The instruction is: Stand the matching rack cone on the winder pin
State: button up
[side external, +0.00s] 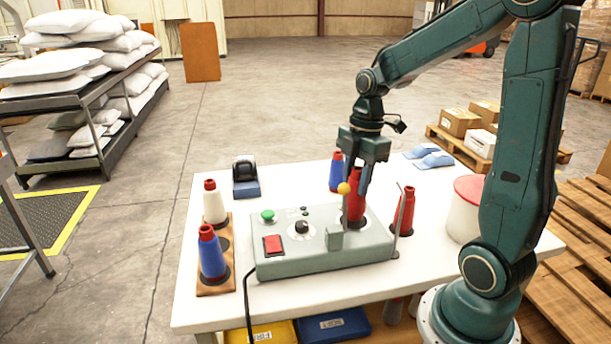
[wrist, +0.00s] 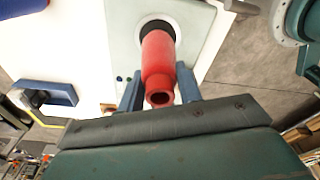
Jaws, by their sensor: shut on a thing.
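My gripper (side external: 358,185) is over the right part of the grey winder box (side external: 285,262), with its fingers shut on a red cone (side external: 353,212). The cone is upright, its base at the dark round seat on the winder top. In the wrist view the red cone (wrist: 158,60) lies between the blue fingers (wrist: 158,88), its open narrow end toward the camera. The pin is hidden, and I cannot tell whether the base touches the seat. The wooden rack (side external: 203,290) at left holds a white cone (side external: 214,206) and a blue cone (side external: 211,256), both red-tipped, with a dark empty spot between them.
Another red cone (side external: 404,212) stands right of the winder, near a thin rod. A blue cone (side external: 336,172) stands behind it. A yellow ball (side external: 344,188) shows close in front of my gripper. A white tub (side external: 466,215) is at right. A tape dispenser (side external: 245,177) is at back left.

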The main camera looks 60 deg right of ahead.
jog(key=shift+f, duration=0.5)
dwell(0.8)
jog(key=o, duration=1.1)
jog(key=shift+c, duration=0.2)
jog(key=shift+r, duration=0.1)
jog(key=shift+r, duration=4.9)
jog(key=shift+a, duration=0.15)
